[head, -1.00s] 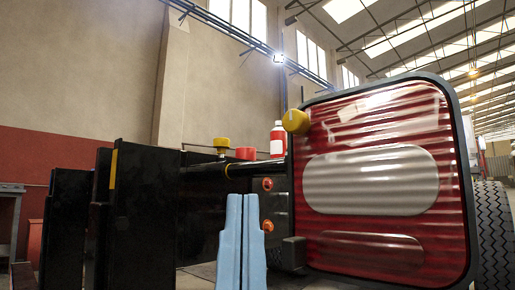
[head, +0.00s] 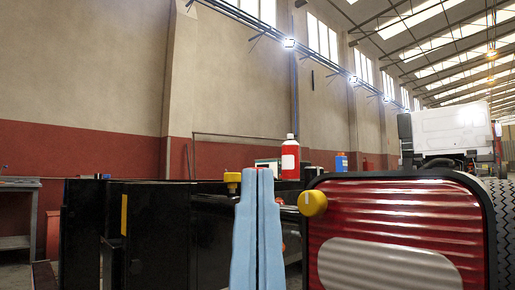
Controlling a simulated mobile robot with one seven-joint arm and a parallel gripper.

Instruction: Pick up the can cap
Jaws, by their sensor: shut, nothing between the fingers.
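A red and white can (head: 290,162) stands upright behind the black chassis, with a small white top (head: 290,136). A yellow round cap (head: 312,203) sits at the upper left corner of the red ribbed panel (head: 400,210). A smaller yellow cap-like piece (head: 232,180) stands on the chassis. I cannot tell which of these is the can cap. My gripper (head: 257,172) shows as two light blue fingers pointing up, side by side, shut and empty. In the picture it lies between the yellow piece and the can; its distance from them is unclear.
The black chassis (head: 155,230) fills the lower left. A blue container (head: 341,162) stands beyond the panel. A white truck (head: 445,135) is at the back right, and a tyre (head: 500,215) is at the right edge. A grey bench (head: 18,210) is at the far left.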

